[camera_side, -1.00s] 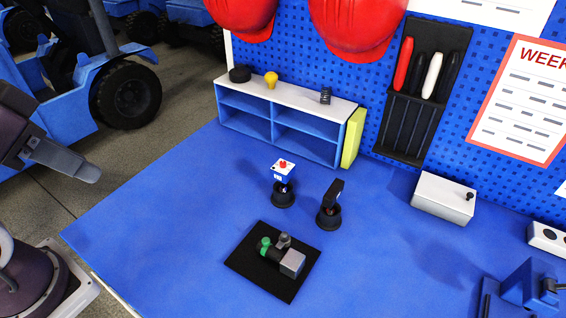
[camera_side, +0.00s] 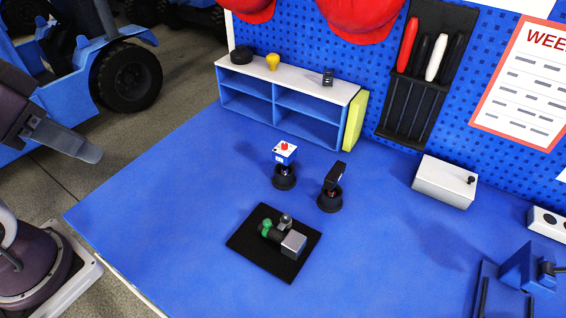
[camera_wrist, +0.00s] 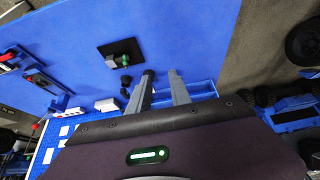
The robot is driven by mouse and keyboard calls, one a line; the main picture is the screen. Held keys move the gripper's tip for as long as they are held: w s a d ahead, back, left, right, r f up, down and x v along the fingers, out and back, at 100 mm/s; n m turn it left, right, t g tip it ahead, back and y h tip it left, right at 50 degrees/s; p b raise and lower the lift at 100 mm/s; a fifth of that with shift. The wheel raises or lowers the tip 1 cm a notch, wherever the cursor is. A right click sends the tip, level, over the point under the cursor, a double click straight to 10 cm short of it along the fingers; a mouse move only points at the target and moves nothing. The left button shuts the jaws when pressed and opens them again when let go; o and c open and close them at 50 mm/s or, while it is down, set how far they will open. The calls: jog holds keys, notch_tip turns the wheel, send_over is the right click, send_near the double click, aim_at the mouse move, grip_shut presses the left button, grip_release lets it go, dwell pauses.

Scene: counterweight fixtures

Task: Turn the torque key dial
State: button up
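I cannot tell for sure which thing is the torque key dial. A black plate (camera_side: 253,248) lies on the blue table with a green knob (camera_side: 266,228), a small grey knob (camera_side: 286,219) and a silver block (camera_side: 293,244) on it. The plate also shows in the wrist view (camera_wrist: 108,50). Behind it stand two pieces on round black bases: a white-and-blue box with a red top (camera_side: 284,153) and a black upright piece (camera_side: 333,181). My gripper (camera_wrist: 161,72) is open and empty, its two fingers apart. In the side view it hangs at the far left, well away from all of these.
A blue shelf with a white top (camera_side: 290,80) stands at the back, with small items on it. A white box with a black knob (camera_side: 443,183) and a blue vise-like fixture (camera_side: 525,275) are at the right. The front left of the table is clear.

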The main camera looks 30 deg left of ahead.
jog(key=shift+o, duration=1.3)
jog(key=shift+w, duration=0.15)
jog(key=m+g+h, duration=0.4)
jog(key=m, duration=0.9)
send_over(284, 145)
jog(key=s+a, duration=0.2)
jog(key=a, duration=0.2)
notch_tip(284, 145, down, 14)
jog(key=r, duration=0.1)
jog(key=x, duration=0.7)
jog(key=shift+w+d, duration=0.15)
jog(key=shift+w, duration=0.2)
jog(key=shift+d+f, duration=0.2)
jog(key=shift+f, duration=0.35)
grip_shut()
